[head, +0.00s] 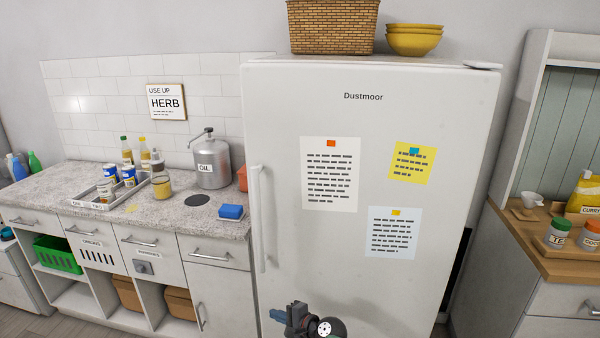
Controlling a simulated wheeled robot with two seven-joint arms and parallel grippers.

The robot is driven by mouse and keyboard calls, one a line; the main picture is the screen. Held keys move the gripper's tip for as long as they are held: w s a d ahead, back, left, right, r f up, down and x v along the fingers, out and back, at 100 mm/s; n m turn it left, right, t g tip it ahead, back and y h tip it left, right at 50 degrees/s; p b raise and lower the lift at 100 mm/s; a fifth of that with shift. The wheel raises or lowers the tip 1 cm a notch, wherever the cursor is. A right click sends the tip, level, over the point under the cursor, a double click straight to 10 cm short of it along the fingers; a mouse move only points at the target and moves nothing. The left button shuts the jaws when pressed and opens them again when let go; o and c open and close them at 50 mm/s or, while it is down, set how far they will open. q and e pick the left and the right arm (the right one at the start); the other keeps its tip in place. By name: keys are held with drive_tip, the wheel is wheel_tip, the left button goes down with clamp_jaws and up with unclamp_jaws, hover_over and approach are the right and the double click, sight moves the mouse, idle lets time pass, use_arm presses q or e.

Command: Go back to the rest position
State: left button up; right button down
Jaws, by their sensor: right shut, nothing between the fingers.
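My right gripper (283,316) shows at the bottom edge of the head view, low in front of the white fridge (270,100). It is shut and holds nothing. Part of it and my right arm are cut off by the frame's lower edge. My left gripper is out of view. The fridge door looks closed, with its long vertical handle (262,215) on the left side, above and left of my right gripper.
A wooden-topped cabinet (535,250) with jars stands at right. A wicker basket (331,28) and yellow bowls (414,42) sit on the fridge.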

drive_tip(key=s+d+f+n+g+h, duration=0.3)
drive_tip(key=s+d+f+n+h, duration=0.6)
drive_tip(key=s+d+f+n, duration=0.55)
drive_tip(key=s+d+f+g, duration=0.1)
drive_tip(key=s+d+f, duration=0.2)
drive_tip(key=s, duration=0.7)
drive_tip(key=s+d+f+m+g+h, duration=0.1)
drive_tip(key=s+d+f, duration=0.1)
drive_tip(key=s+f, duration=0.4)
drive_tip(key=s+d+f+m+g+h, duration=0.1)
drive_tip(key=s+d+f, duration=0.2)
drive_tip(key=s, duration=1.1)
drive_tip(key=shift+s+d+f+g, duration=0.3)
drive_tip(key=shift+d+f+g, duration=0.1)
drive_tip(key=shift+f, duration=0.3)
